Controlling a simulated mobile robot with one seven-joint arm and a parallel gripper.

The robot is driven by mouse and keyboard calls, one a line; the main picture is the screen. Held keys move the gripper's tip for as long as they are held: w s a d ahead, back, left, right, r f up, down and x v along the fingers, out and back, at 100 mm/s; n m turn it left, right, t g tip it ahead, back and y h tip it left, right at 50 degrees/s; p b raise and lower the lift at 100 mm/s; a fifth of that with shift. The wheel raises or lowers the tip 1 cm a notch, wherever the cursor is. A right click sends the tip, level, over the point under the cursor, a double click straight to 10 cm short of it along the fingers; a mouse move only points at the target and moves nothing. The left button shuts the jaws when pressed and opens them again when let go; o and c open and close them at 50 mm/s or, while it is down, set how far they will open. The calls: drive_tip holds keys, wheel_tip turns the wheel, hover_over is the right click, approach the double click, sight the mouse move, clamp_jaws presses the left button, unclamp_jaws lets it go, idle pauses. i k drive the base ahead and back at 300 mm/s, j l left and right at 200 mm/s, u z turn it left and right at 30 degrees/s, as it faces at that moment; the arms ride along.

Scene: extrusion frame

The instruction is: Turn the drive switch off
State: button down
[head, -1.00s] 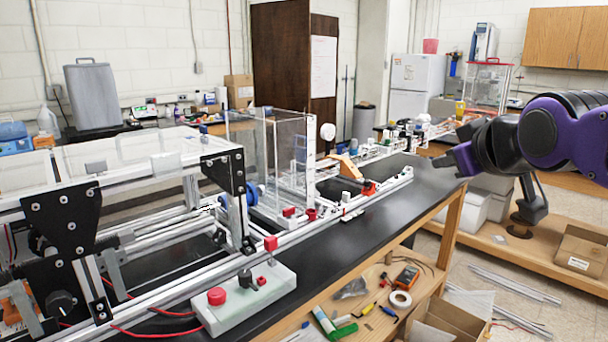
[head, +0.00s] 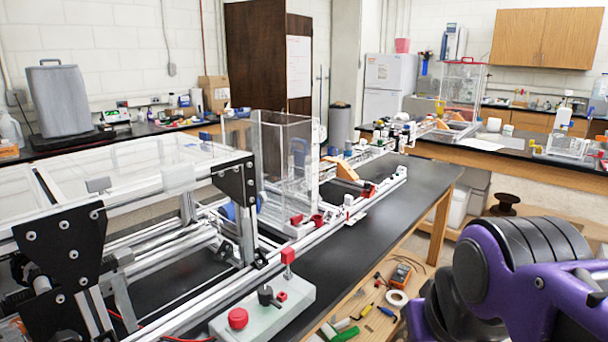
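A pale control box (head: 262,318) sits at the near edge of the black bench, beside the aluminium frame. It carries a round red button (head: 237,318), a black knob or toggle (head: 265,295), a small red part (head: 281,296) and an upright stem with a red cap (head: 288,256). I cannot tell which of these is the drive switch, nor read its setting. My purple and black arm fills the lower right, to the right of the box and apart from it. My gripper's fingers do not show.
The extrusion frame (head: 180,183) with black plates and a clear enclosure (head: 283,165) stands left and behind the box. The black benchtop (head: 400,205) is clear to the right. A lower wooden shelf holds tape (head: 397,298) and tools.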

sight(265, 298)
drive_tip(key=u, duration=1)
